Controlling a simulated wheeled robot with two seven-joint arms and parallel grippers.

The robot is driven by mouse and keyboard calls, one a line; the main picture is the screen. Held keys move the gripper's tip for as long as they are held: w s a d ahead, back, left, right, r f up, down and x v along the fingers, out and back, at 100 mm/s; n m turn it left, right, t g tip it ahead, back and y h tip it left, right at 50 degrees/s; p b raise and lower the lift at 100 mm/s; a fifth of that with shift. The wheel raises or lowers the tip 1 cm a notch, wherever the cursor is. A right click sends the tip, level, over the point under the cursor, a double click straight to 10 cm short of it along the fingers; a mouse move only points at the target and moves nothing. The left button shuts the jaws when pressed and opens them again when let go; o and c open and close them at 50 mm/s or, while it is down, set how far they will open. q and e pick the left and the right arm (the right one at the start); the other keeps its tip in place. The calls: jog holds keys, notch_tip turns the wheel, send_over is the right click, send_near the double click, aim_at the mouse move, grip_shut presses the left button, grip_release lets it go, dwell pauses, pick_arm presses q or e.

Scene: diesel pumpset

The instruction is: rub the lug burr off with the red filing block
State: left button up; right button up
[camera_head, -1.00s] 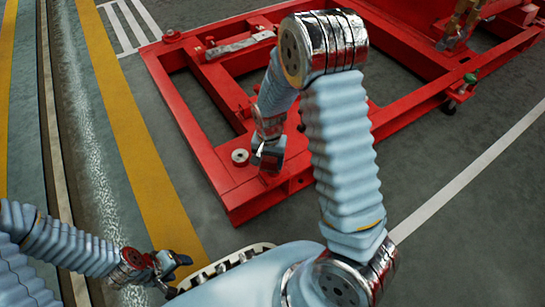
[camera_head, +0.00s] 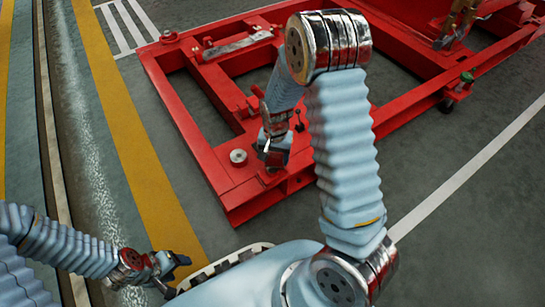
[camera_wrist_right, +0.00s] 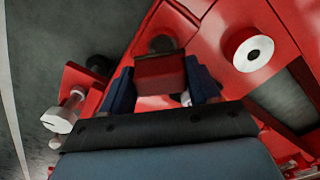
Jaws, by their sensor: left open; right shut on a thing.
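The red filing block (camera_wrist_right: 160,74) is between the two blue fingers of my right gripper (camera_wrist_right: 160,88) in the right wrist view. The right gripper is shut on it, over a corner of the red frame. In the head view the right gripper (camera_head: 272,158) is low at the frame's near end, and the block is hard to make out there. A small bright spot (camera_wrist_right: 185,98) shows beside the right-hand finger; I cannot tell whether it is the lug burr. Contact between block and frame is not clear. My left gripper (camera_head: 172,268) is open and empty at lower left.
The red pumpset frame (camera_head: 195,130) fills the upper middle. A pale-topped round fitting (camera_head: 238,157) stands on it left of my right gripper; it also shows in the wrist view (camera_wrist_right: 253,53). A silver bolt (camera_wrist_right: 63,115) sticks out at left there. Floor left of the frame is clear.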

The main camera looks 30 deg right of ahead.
jog(key=shift+s+d+r, duration=0.1)
jog(key=shift+s+d, duration=0.05)
jog(key=shift+s, duration=0.3)
jog(key=shift+s+a+f+p, duration=0.1)
jog(key=shift+a+f+p, duration=0.15)
jog(key=shift+a, duration=0.3)
jog(key=shift+a+r+p, duration=0.25)
jog(key=shift+a+p, duration=0.3)
jog(key=shift+a, duration=0.45)
jog(key=shift+c, duration=0.4)
jog(key=shift+f, duration=0.2)
